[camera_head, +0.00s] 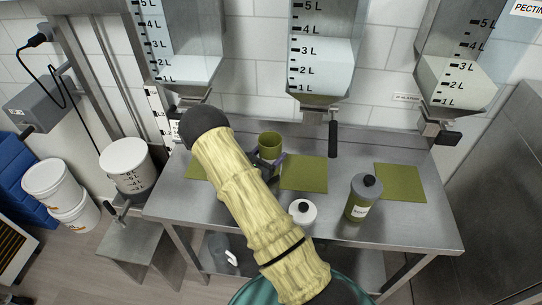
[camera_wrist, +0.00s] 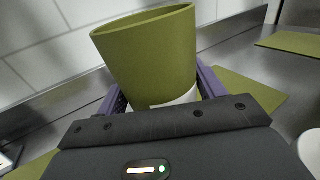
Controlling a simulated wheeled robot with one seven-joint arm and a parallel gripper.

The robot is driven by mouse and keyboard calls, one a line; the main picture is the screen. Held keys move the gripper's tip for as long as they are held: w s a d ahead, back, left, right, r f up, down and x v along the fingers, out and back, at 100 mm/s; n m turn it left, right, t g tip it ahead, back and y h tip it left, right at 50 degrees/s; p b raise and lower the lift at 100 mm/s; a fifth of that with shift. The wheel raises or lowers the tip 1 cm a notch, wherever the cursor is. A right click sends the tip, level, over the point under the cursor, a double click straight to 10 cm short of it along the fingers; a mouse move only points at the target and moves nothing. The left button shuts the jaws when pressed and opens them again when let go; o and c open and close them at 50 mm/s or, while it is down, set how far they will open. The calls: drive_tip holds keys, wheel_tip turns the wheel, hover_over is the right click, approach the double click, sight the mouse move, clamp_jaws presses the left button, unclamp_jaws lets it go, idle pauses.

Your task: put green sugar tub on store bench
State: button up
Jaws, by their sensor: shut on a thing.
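The green sugar tub (camera_head: 270,143) is an open-topped olive-green cup, upright or nearly so, above the left-middle part of a steel bench (camera_head: 240,215). My gripper (camera_head: 267,162) is shut on it, with a dark purple finger on each side. In the wrist view the tub (camera_wrist: 150,52) fills the space between the fingers and leans slightly in the picture. A white band shows low on it; its base is hidden behind the gripper body. I cannot tell whether it touches the bench, or whether this is the store bench.
Olive mats (camera_head: 305,173) lie on the bench. Graduated hoppers (camera_head: 325,60) with handles hang above the back. White buckets (camera_head: 126,165) stand left. The bench's front right is clear.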

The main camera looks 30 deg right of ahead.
drive_tip(key=shift+w+a+f, duration=0.1)
drive_tip(key=shift+w+f, duration=0.05)
drive_tip(key=shift+f, duration=0.75)
drive_tip(key=shift+s, duration=0.2)
drive_tip(key=shift+w+f, duration=0.1)
drive_tip(key=shift+f, duration=0.05)
drive_tip(key=o, duration=1.4)
drive_tip(key=b+v, duration=0.3)
drive_tip(key=v, duration=0.9)
